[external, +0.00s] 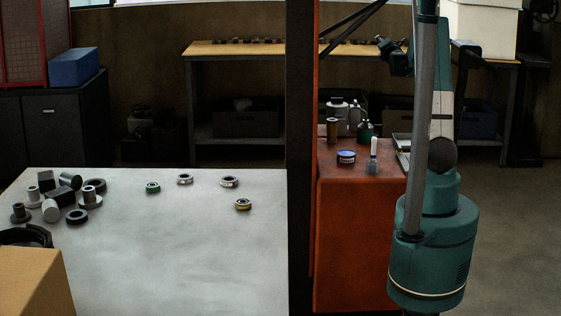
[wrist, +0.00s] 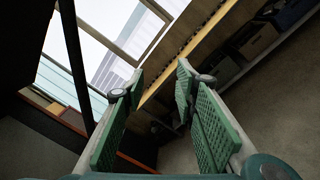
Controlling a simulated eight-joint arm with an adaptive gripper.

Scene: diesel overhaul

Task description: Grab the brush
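A small upright item with a white upper part and a grey-blue lower end, which looks like the brush (external: 373,147), stands on the orange-red cabinet top in the external view. My gripper (external: 385,46) is raised above and behind the cabinet, well apart from the brush. In the wrist view my gripper (wrist: 161,74) has its two green perforated fingers spread with nothing between them. The brush does not show in the wrist view, which looks toward windows and the back bench.
On the orange-red cabinet (external: 358,230) a blue-banded tin (external: 346,157) stands left of the brush, with bottles and cans behind. A dark post (external: 300,120) separates it from the pale table (external: 180,270), which holds rings and several metal parts. A wooden bench (external: 240,49) runs behind.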

